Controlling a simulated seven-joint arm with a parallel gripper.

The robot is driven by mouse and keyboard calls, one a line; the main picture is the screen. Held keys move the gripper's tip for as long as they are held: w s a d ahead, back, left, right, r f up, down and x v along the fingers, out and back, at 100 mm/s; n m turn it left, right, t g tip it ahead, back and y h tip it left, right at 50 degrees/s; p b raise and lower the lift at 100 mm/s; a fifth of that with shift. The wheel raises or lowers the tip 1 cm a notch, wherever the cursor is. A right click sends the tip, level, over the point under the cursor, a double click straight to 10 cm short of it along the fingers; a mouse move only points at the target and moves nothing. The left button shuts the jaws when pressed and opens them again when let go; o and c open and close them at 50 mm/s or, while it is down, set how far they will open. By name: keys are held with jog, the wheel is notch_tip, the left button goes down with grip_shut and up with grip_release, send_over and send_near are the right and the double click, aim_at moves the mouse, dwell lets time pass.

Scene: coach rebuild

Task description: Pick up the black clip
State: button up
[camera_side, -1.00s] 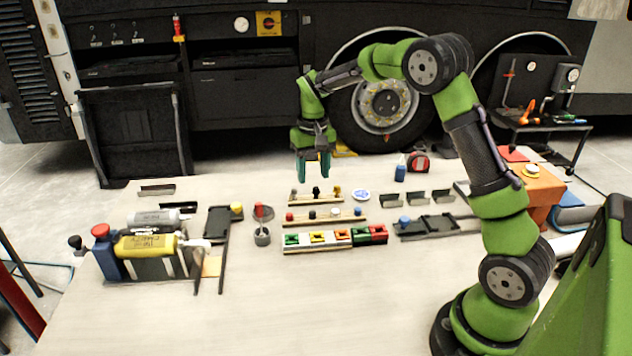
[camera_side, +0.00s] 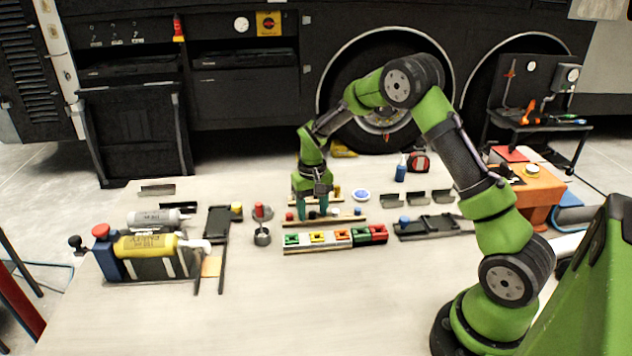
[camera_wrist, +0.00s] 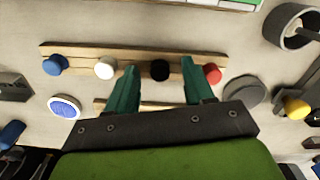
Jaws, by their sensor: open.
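My gripper (camera_side: 313,212) is open and empty, pointing down over the back wooden strip (camera_wrist: 148,104) on the table. That strip shows partly between the two green fingers in the wrist view (camera_wrist: 160,68). The black clip is hidden in both current views, behind my gripper; it stood mid-strip in the earlier side view. An orange-yellow clip (camera_side: 337,191) shows at the right of this strip. A front strip (camera_side: 348,220) carries a red (camera_wrist: 212,73), a black (camera_wrist: 159,70), a white (camera_wrist: 104,68) and a blue knob (camera_wrist: 55,65). I cannot tell whether the fingers touch anything.
Coloured open blocks (camera_side: 318,237) stand in front of the strips. A grey cup with a red-topped tool (camera_side: 262,236) stands to the left, and a blue-white disc (camera_side: 361,195) to the right.

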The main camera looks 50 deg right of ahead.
aim_at(312, 212)
grip_shut()
jog(key=shift+r, duration=0.1)
jog(key=shift+r, duration=0.5)
notch_tip(312, 212, up, 2)
jog(key=shift+r, duration=0.2)
jog(key=s+a, duration=0.1)
jog(key=s, duration=0.4)
jog(key=s+a+r, duration=0.1)
jog(key=s, duration=0.4)
jog(key=s+a, duration=0.1)
jog(key=s, duration=0.4)
jog(key=shift+s+a+r, duration=0.1)
jog(key=shift+a+r, duration=0.2)
jog(key=shift+r, duration=0.05)
jog(key=shift+s+r, duration=0.2)
jog(key=shift+r, duration=1.95)
